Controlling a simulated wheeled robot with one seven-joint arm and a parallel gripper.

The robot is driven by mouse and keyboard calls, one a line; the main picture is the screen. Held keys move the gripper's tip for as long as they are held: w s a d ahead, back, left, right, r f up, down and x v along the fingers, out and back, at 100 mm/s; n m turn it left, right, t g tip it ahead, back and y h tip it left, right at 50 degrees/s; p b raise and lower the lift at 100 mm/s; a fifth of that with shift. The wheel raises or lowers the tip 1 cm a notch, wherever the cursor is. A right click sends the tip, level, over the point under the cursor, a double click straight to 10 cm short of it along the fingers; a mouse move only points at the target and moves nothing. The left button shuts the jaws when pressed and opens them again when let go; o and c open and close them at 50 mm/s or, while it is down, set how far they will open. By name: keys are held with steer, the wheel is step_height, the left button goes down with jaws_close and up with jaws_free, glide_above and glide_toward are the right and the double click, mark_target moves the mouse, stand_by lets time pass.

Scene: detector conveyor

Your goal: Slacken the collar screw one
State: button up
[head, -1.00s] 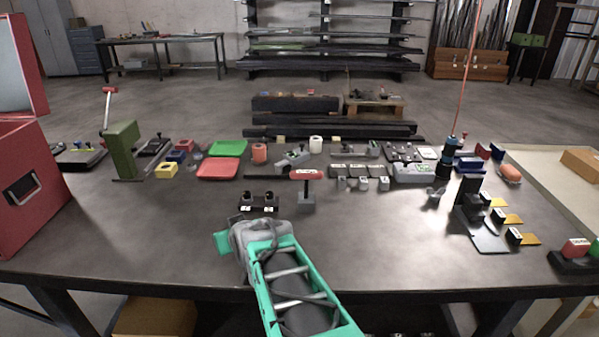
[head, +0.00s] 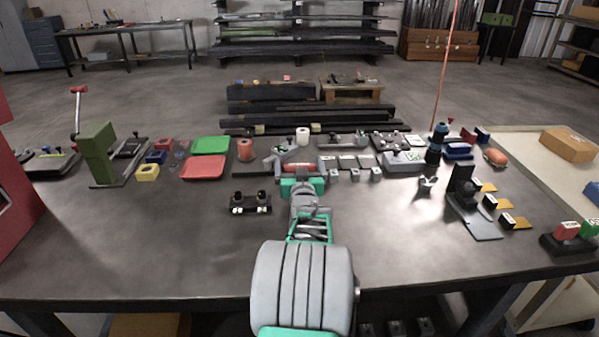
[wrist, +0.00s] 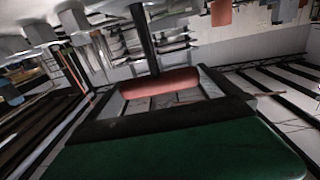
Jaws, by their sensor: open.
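My gripper (head: 302,187) is over the T-handled tool near the middle of the bench and mostly hides it in the head view. In the wrist view my open gripper (wrist: 160,92) has its fingers on either side of the red handle (wrist: 162,84). The tool's dark shaft (wrist: 145,40) runs away from the handle. I cannot tell whether the fingers touch it. A black block with two small fittings (head: 251,208) sits to the left of my gripper. I cannot make out which part is collar screw one.
A green tray (head: 211,145) and a red tray (head: 203,168) lie at the back left. A green press (head: 97,155) stands further left. Several small grey parts stand just behind and right of my gripper. A black stand (head: 462,186) is at the right.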

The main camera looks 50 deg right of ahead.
steer(key=c, duration=1.2)
steer(key=shift+r, duration=0.15)
